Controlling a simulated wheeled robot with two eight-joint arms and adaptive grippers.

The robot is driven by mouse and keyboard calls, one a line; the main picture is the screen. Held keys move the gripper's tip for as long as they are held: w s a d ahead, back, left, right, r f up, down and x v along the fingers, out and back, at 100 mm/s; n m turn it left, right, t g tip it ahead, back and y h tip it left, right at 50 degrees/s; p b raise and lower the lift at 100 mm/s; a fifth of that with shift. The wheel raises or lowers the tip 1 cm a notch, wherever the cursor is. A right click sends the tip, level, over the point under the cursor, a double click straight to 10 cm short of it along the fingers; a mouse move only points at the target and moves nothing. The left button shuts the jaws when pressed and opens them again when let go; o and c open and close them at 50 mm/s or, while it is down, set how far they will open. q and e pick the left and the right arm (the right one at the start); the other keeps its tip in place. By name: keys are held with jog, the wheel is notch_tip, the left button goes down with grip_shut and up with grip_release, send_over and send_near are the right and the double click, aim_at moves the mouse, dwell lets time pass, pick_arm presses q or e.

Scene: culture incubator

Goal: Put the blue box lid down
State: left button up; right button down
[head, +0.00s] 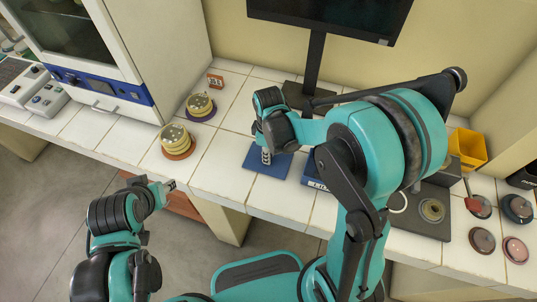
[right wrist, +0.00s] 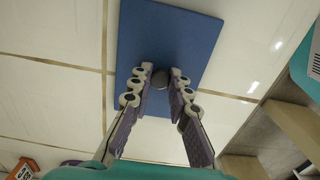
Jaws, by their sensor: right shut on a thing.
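The blue box lid (head: 278,168) is a flat blue plate with a small grey knob, seen over the white tiled bench in the head view. My right gripper (head: 266,157) points down at it and is shut on the knob. In the right wrist view the fingers (right wrist: 160,82) close on both sides of the knob at the middle of the lid (right wrist: 180,30). I cannot tell whether the lid touches the tiles. A blue box (head: 314,183) shows partly behind my right arm. My left gripper (head: 166,188) is in front of the bench edge, its jaw opening unclear.
Two stacks of round dishes (head: 177,142) (head: 200,107) stand left of the lid. A white incubator-like cabinet (head: 160,50) is at the back left, a monitor (head: 330,18) at the back. A yellow bin (head: 467,148) and several round pieces (head: 482,240) are at the right. Tiles left of the lid are clear.

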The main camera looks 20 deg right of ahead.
jog(key=shift+f, duration=0.2)
jog(key=c, duration=1.4)
grip_release()
jog(key=shift+c, duration=0.2)
jog(key=shift+r, duration=0.1)
jog(key=shift+r, duration=0.1)
notch_tip(320, 180, up, 11)
jog(key=p, duration=0.4)
jog(key=s+d+r+m+t, duration=0.4)
jog(key=s+r+m+t, duration=0.2)
jog(key=s+m, duration=0.4)
jog(key=shift+s+d+r+m+t, duration=0.15)
jog(key=shift+d+r+m+t, duration=0.25)
jog(key=shift+m+t, duration=0.2)
